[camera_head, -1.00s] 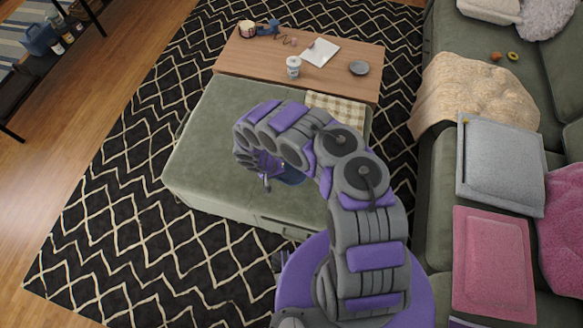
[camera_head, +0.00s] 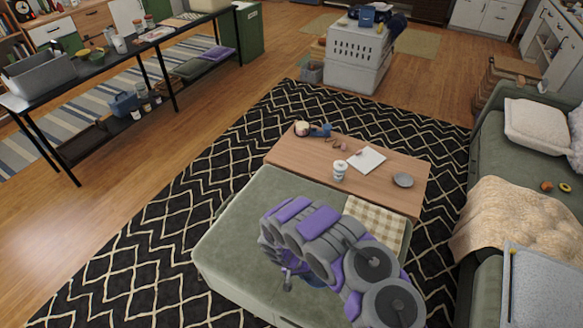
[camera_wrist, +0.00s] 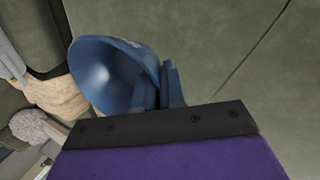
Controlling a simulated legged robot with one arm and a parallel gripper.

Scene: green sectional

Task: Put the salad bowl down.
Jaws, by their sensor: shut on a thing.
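A blue salad bowl (camera_wrist: 105,78) shows in the wrist view, tilted with its hollow side facing left. My gripper (camera_wrist: 167,80) is shut on the bowl's wall near its right side. In the head view my gripper (camera_head: 288,277) is over the green ottoman (camera_head: 235,237), and a bit of the blue bowl (camera_head: 315,281) shows beside it. My arm hides most of the bowl there. I cannot tell whether the bowl touches the ottoman.
A wooden coffee table (camera_head: 300,157) beyond the ottoman holds a white cup (camera_head: 339,171), paper (camera_head: 367,160) and a grey dish (camera_head: 403,180). A checkered cloth (camera_head: 375,223) lies on the ottoman's far right corner. The green sofa (camera_head: 487,165) stands right. The ottoman's left part is clear.

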